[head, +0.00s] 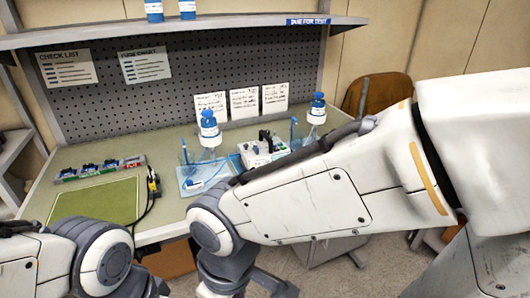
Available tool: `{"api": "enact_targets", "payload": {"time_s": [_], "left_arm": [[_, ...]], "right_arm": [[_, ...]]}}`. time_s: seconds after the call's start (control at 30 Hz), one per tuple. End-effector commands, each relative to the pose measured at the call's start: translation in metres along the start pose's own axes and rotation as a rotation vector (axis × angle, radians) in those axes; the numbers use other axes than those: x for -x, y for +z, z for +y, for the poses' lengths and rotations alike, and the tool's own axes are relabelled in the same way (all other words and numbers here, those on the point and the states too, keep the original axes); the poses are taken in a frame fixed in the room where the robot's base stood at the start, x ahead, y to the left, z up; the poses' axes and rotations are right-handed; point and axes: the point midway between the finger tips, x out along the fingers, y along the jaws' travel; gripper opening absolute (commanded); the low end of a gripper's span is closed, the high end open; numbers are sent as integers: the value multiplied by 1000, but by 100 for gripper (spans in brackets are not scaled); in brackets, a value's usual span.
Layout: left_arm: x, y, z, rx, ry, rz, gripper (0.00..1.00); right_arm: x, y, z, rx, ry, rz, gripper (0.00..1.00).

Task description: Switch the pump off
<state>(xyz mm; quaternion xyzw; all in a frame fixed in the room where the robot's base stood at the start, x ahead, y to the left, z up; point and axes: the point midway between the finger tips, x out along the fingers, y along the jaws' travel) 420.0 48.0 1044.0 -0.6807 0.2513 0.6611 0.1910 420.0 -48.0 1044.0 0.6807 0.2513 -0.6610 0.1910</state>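A pale device that looks like the pump (256,154) stands on the bench, with dark parts on top. My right arm passes in front of it and hides its lower right part, so I cannot make out its switch or whether it is on. A blue-capped bottle (210,128) stands upright to its left and another blue-capped bottle (317,108) to its right. My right arm bends down at the front of the bench, and its gripper fingers are below the picture. My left arm is at the lower left, and its gripper is out of view.
A clear blue tray (190,182) lies left of the pump. A green mat (95,202), a row of small coloured parts (102,168) and a black cabled item (153,184) are on the left bench. A shelf (240,24) overhangs the pegboard.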

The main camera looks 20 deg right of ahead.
Motion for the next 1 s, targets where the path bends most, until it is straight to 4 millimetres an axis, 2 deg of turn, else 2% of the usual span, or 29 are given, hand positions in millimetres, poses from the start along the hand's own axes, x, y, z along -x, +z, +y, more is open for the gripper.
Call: {"api": "enact_targets", "payload": {"time_s": [0.33,0.37,0.4,0.47,0.5,1.0], "left_arm": [[0,0,0,0,0,0,50],[0,0,0,0,0,0,50],[0,0,0,0,0,0,50],[0,0,0,0,0,0,50],[0,0,0,0,0,0,50],[0,0,0,0,0,0,50]], "right_arm": [[0,0,0,0,0,0,50],[0,0,0,0,0,0,42],[0,0,0,0,0,0,27],[0,0,0,0,0,0,4],[0,0,0,0,0,0,0],[0,0,0,0,0,0,0]]}}
